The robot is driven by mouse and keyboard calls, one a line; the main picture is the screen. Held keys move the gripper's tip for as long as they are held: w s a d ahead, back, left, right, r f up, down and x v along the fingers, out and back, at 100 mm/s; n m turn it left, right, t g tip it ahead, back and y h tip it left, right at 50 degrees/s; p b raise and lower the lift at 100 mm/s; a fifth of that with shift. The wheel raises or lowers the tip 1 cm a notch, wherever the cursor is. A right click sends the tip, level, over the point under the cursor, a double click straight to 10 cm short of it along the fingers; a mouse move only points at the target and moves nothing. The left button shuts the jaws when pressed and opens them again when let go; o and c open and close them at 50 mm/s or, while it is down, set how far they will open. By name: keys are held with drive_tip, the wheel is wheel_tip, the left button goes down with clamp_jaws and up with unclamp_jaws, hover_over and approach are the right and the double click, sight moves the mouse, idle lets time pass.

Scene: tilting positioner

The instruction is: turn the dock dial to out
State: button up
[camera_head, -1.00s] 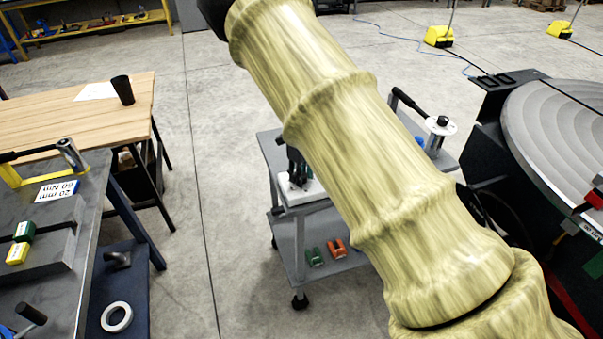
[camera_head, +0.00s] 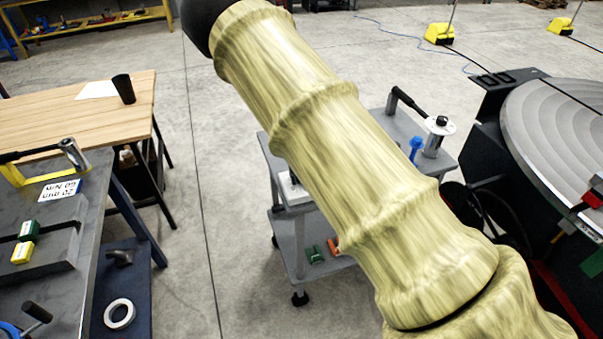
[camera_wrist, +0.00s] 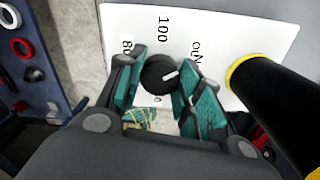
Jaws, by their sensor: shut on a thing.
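The dock dial (camera_wrist: 158,74) is a round black knob with a white pointer line, in the wrist view. It sits on a white panel (camera_wrist: 258,28) printed with 100, part of another number and a short word that I cannot read surely. The pointer line aims to the right and slightly up in that view. My gripper (camera_wrist: 160,82) has its teal fingers on both sides of the knob, shut on it. In the head view my arm hides the dial and gripper; only a white piece (camera_head: 290,190) shows at the left edge of the grey cart.
A black cylinder with yellow bands (camera_wrist: 285,90) stands close right of the fingers. The grey cart (camera_head: 395,122) carries a blue item (camera_head: 416,146) and a white-flanged post (camera_head: 436,135). A round tilting table (camera_head: 555,130) is at right, a workbench (camera_head: 65,225) at left.

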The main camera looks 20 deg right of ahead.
drive_tip(key=shift+r+m, duration=0.1)
drive_tip(key=shift+m, duration=0.2)
drive_tip(key=o, duration=1)
drive_tip(key=shift+o, duration=0.2)
drive_tip(key=shift+r, duration=3.7)
